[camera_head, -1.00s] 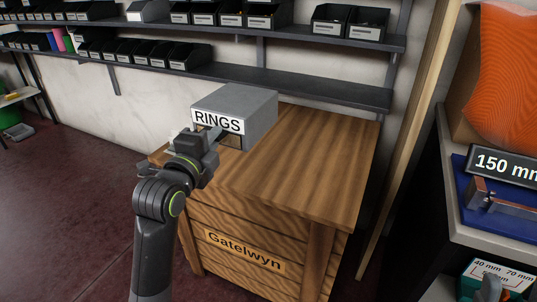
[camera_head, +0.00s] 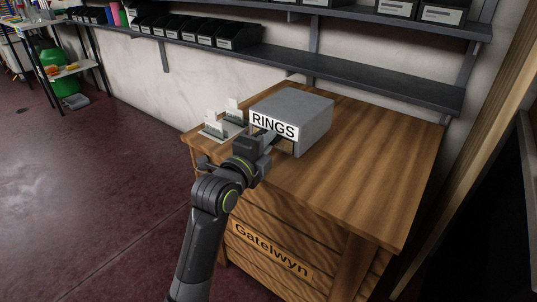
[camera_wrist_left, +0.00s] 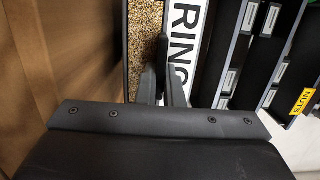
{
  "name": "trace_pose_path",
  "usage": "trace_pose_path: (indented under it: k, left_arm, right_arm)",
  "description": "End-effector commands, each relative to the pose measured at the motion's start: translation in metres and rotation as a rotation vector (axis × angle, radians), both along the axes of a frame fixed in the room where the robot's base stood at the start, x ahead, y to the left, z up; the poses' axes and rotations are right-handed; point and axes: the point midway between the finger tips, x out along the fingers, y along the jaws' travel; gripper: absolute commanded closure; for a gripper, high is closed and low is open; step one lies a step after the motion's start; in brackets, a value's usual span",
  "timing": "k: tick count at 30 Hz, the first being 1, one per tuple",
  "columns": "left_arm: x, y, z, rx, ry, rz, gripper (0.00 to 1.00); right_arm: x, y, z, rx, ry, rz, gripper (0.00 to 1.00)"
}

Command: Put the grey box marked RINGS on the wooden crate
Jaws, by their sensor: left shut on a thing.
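The grey box marked RINGS (camera_head: 306,115) is over the left rear part of the wooden crate's top. I cannot tell whether its underside touches the wood. The wooden crate (camera_head: 370,190) carries a Gatelwyn label on its front. My left gripper (camera_head: 270,139) is shut on the front of the grey box, just below its label. In the left wrist view the fingers (camera_wrist_left: 161,72) sit at the box's front, beside the white RINGS label (camera_wrist_left: 184,45). Brown grainy contents show beside the label there. My right gripper is in neither view.
Small upright white cards in holders (camera_head: 215,128) stand at the crate top's left corner, close to the box. The right and front parts of the crate top are clear. A wall shelf with black bins (camera_head: 205,30) runs behind. A wooden post (camera_head: 487,130) stands at right.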

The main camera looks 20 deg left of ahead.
Motion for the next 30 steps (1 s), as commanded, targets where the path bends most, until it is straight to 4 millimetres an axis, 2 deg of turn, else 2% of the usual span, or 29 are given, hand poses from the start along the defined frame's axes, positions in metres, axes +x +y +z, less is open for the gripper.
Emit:
trace_pose_path:
  k: [1, 3, 15, 16, 21, 30]
  left_arm:
    - [0.000, 0.000, -0.013, -0.003, -0.003, 0.000, 1.00]
    - [0.000, 0.000, -0.020, -0.002, -0.005, 0.000, 1.00]
    - [0.000, 0.000, -0.024, -0.001, -0.007, 0.000, 1.00]
    - [0.000, 0.000, -0.026, 0.000, 0.000, 0.000, 0.92]
    - [0.000, 0.000, -0.025, 0.000, 0.000, 0.000, 0.71]
    - [0.000, 0.000, -0.023, 0.000, 0.000, 0.000, 0.71]
  right_arm:
    - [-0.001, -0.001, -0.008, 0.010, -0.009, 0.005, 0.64]
    - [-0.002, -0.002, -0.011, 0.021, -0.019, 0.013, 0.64]
    - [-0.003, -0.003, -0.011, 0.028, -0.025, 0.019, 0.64]
    - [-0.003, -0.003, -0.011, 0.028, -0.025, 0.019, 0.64]
    - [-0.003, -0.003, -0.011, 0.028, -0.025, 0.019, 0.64]
    - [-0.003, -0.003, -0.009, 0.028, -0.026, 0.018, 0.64]
